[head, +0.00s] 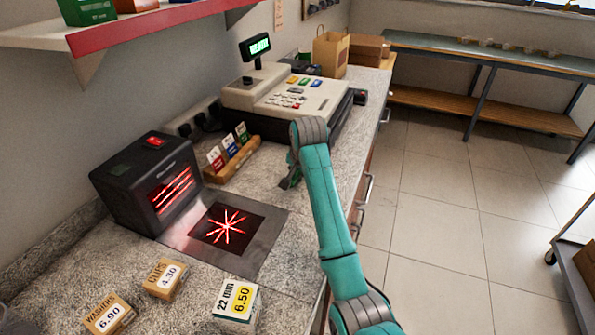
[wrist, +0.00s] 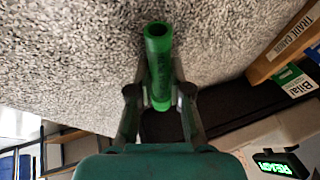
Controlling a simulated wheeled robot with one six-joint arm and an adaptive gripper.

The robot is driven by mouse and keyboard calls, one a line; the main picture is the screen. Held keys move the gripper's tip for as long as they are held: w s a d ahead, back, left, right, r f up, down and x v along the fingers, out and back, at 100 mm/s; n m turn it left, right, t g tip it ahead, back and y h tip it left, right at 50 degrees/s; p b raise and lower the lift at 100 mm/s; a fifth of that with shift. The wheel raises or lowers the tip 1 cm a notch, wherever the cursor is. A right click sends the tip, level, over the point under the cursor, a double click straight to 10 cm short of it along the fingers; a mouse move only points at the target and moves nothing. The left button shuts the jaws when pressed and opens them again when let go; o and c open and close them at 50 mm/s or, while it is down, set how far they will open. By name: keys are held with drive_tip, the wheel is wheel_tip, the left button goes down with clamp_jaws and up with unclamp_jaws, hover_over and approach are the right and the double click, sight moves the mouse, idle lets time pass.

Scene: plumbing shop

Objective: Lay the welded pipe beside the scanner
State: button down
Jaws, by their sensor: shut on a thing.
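The welded pipe (wrist: 158,62) is a short green tube with an open end, seen in the wrist view between my fingers. My gripper (wrist: 159,92) is shut on it. In the head view my gripper (head: 289,180) is low over the counter, right of the card rack and in front of the till; the pipe is mostly hidden there. I cannot tell whether the pipe touches the counter. The scanner is a black box (head: 120,190) with red lines on its face, at the left. A dark glass plate (head: 205,236) with a red star pattern lies in the counter before it.
A wooden card rack (head: 232,160) stands between scanner and till (head: 265,98); it also shows in the wrist view (wrist: 285,42). Price-marked boxes (head: 237,301) stand at the front. Bare counter (head: 285,215) lies right of the glass plate, near the counter's edge.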

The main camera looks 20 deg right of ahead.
drive_tip(key=c, duration=1)
unclamp_jaws()
